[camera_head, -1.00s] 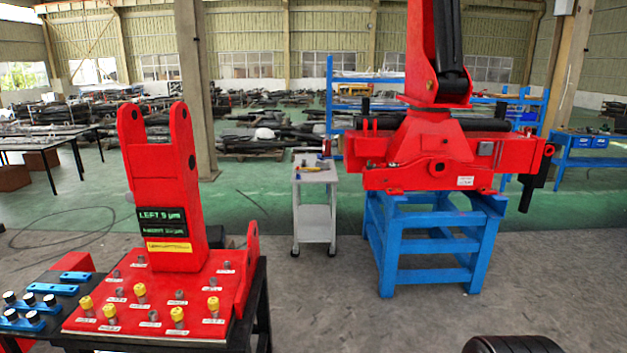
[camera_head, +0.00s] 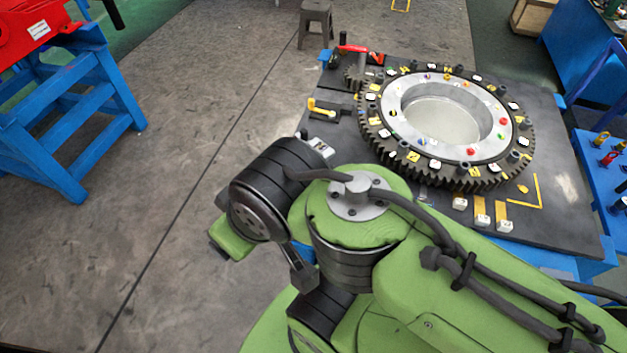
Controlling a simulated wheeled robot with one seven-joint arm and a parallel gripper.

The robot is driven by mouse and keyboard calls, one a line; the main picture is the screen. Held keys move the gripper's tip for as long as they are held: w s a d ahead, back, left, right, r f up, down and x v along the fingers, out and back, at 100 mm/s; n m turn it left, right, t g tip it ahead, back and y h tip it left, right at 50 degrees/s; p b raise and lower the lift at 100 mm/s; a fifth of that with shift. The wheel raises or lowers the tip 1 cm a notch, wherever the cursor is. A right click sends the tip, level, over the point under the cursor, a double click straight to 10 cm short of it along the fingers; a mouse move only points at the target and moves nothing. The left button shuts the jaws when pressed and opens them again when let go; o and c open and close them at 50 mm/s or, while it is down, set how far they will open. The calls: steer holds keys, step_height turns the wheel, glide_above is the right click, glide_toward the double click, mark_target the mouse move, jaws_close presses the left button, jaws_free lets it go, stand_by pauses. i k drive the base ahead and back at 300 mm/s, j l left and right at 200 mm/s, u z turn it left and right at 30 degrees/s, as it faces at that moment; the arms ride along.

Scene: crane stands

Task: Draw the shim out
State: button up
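I cannot pick out the shim for certain. A large toothed ring (camera_head: 376,143) with a pale inner ring (camera_head: 400,98) lies on a dark table (camera_head: 560,190) at the upper right. White tags and small coloured pieces sit around it. A yellow-handled piece (camera_head: 318,106) lies left of the ring. White blocks (camera_head: 483,220) and yellow strips lie in front of it. My green arm fills the lower middle and hides part of the table's near side. I cannot make out my gripper's fingers.
A blue stand (camera_head: 100,120) under red machinery (camera_head: 40,25) is at the left. A grey stool (camera_head: 316,18) stands behind the table. A blue bench (camera_head: 605,150) with small coloured items is at the right edge. The floor between stand and table is clear.

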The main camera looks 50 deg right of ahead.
mark_target(458, 202)
steer(key=z, duration=3.25)
